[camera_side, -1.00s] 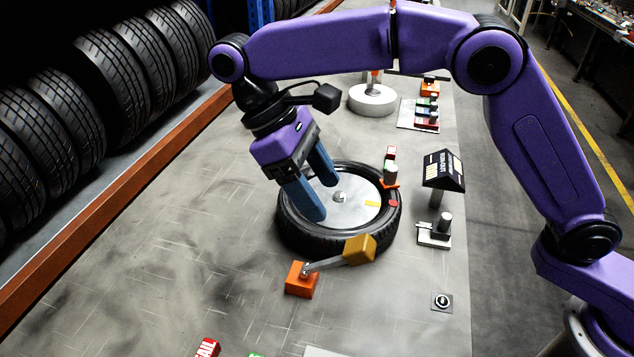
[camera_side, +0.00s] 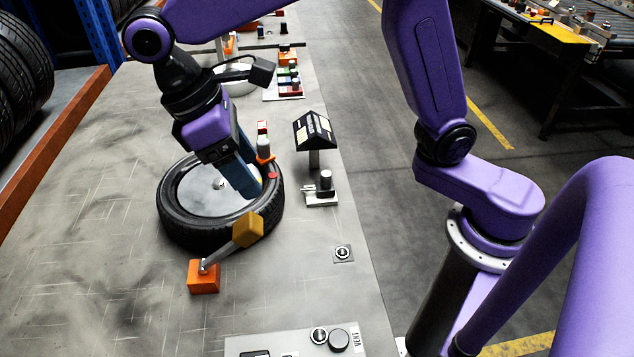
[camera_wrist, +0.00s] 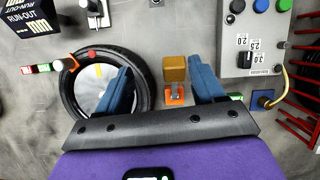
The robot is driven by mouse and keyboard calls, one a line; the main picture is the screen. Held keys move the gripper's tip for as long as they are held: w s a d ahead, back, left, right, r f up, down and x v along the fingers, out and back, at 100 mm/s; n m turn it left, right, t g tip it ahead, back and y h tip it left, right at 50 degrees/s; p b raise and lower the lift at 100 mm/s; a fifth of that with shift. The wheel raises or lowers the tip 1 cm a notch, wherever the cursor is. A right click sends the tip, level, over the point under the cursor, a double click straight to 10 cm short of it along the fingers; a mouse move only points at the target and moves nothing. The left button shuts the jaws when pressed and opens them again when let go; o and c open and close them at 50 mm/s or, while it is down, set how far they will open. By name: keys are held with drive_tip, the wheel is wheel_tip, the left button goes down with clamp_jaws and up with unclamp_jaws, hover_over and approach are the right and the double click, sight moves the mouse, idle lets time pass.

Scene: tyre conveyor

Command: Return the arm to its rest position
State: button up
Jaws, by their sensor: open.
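My gripper (camera_side: 243,182) has blue fingers and is open and empty. In the side view it hangs tilted over the right part of the black tyre (camera_side: 172,222). The tyre lies flat on the grey bench with a silver disc (camera_side: 195,190) in its middle. In the wrist view the two fingers of my gripper (camera_wrist: 162,84) stand well apart with nothing held between them. The tyre (camera_wrist: 68,90) shows there on the left, partly hidden by a finger. I cannot tell the height of the fingertips above the tyre.
An orange block (camera_side: 203,278) with a yellow-ended lever (camera_side: 248,229) stands by the tyre's near edge. A black run-out display (camera_side: 315,130) stands to the right. A grey control box (camera_wrist: 255,45) with knobs shows in the wrist view. The bench's left side is clear.

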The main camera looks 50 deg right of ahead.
drive_tip(key=s+d+f+n+t+y, duration=0.1)
drive_tip(key=s+d+f, duration=0.2)
drive_tip(key=s+d, duration=0.5)
drive_tip(key=s+d+f+n+t+y, duration=0.1)
drive_tip(key=s+d+f+t+y, duration=0.1)
drive_tip(key=s+d, duration=0.6)
drive_tip(key=d+f, duration=0.1)
drive_tip(key=d, duration=0.3)
drive_tip(key=shift+f+n+y, duration=0.25)
drive_tip(key=shift+n+y, duration=0.05)
